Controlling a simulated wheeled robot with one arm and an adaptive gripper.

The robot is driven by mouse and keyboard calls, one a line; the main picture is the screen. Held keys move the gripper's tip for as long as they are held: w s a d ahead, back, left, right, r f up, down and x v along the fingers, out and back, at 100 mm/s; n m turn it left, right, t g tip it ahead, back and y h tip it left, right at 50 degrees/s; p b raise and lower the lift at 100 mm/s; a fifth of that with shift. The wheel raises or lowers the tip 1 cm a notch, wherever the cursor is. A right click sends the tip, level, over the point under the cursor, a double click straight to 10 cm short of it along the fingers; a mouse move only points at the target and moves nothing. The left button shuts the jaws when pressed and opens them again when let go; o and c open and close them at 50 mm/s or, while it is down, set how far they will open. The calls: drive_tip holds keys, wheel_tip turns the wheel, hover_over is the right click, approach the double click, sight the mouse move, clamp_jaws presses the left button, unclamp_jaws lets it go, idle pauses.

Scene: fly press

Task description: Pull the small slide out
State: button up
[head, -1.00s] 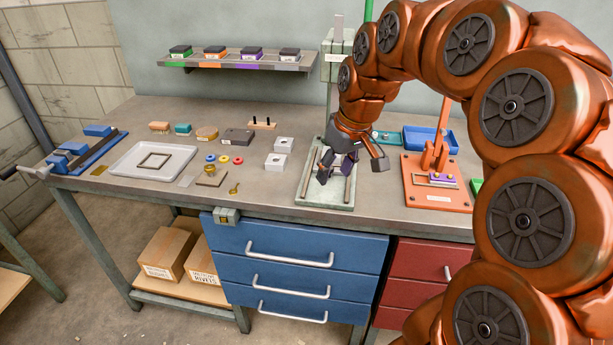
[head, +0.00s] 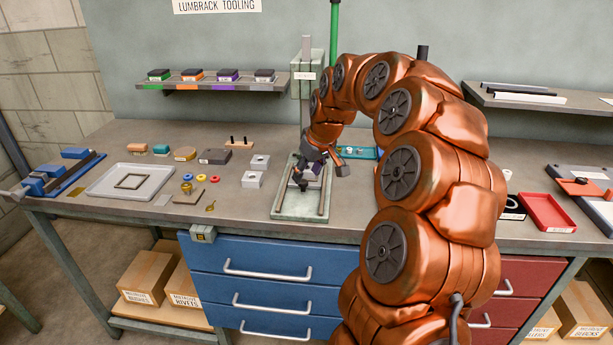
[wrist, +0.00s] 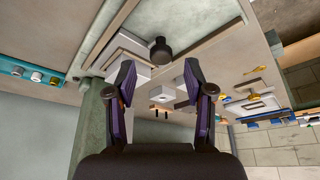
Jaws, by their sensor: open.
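The fly press (head: 307,85) stands at the back of the bench, and its pale green bed (head: 290,212) with two dark rails reaches toward the front. In the wrist view the bed (wrist: 190,18) shows a pale block (wrist: 128,62) between the rails and a round black knob (wrist: 160,50). These look like the small slide and its handle, but I cannot be certain. My gripper (head: 322,172) is over the bed. In the wrist view my gripper (wrist: 159,75) is open, its fingers apart and the knob beyond the gap. Contact with the slide is not visible.
Two pale blocks (head: 256,170) sit left of the bed. A white tray (head: 105,193) and a blue vise (head: 50,180) are farther left. A blue rack (head: 362,153) stands behind my arm, and a red tray (head: 548,212) is at the right. My arm hides the bench's middle right.

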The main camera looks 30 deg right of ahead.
sight(303, 181)
drive_tip(key=shift+x, duration=1.55)
drive_tip(key=shift+a, duration=0.1)
clamp_jaws()
